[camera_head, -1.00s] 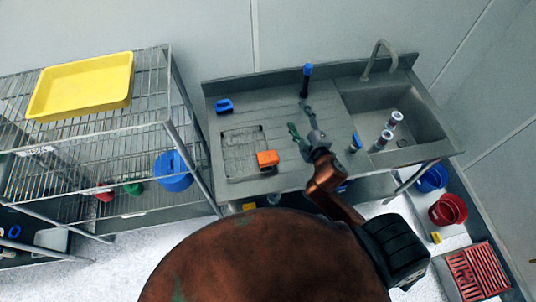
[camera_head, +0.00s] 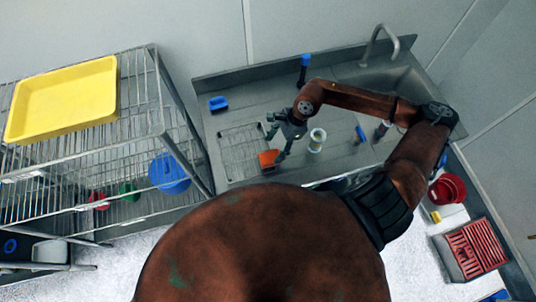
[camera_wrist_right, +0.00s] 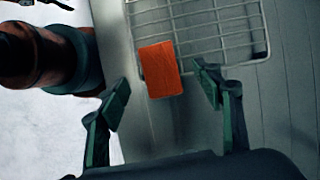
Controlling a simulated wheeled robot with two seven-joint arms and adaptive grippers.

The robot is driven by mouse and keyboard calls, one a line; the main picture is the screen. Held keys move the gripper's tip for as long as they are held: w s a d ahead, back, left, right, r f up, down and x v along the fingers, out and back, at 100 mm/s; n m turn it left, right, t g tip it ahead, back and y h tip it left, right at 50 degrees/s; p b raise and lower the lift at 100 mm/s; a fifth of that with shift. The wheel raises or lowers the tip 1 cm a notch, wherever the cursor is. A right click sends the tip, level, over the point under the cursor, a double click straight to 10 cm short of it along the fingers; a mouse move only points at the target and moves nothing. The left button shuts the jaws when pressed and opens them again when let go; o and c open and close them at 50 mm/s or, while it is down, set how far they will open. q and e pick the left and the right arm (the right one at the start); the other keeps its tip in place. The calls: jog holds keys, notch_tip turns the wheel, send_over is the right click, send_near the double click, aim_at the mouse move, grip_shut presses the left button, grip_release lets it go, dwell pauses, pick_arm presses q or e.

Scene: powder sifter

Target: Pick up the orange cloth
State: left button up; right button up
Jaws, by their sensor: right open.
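The orange cloth (camera_head: 267,158) is a small block-like piece lying at the front edge of a wire rack on the metal counter. In the right wrist view the cloth (camera_wrist_right: 160,69) lies ahead of my right gripper (camera_wrist_right: 162,82), roughly between the lines of its two fingers. My right gripper (camera_head: 274,143) is open and empty, its green-dark fingers near the cloth in the head view. I cannot tell if a finger touches it. My left gripper does not show clearly in either view.
The wire rack (camera_head: 240,145) sits on the counter. A pale container (camera_head: 317,140) stands just right of my right gripper. A blue item (camera_head: 218,103) lies at the back left, a blue-topped item (camera_head: 304,66) at the back. A wire shelf with a yellow tray (camera_head: 62,98) stands left.

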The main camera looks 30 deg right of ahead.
aim_at(268, 157)
jog(key=shift+s+f, duration=0.1)
jog(key=shift+f, duration=0.35)
jog(key=p+x, duration=0.2)
jog(key=x, duration=0.4)
jog(key=shift+a+f, duration=0.15)
jog(key=shift+f, duration=0.15)
jog(key=shift+c, duration=0.2)
jog(key=c, duration=1.2)
jog(key=shift+r, duration=0.1)
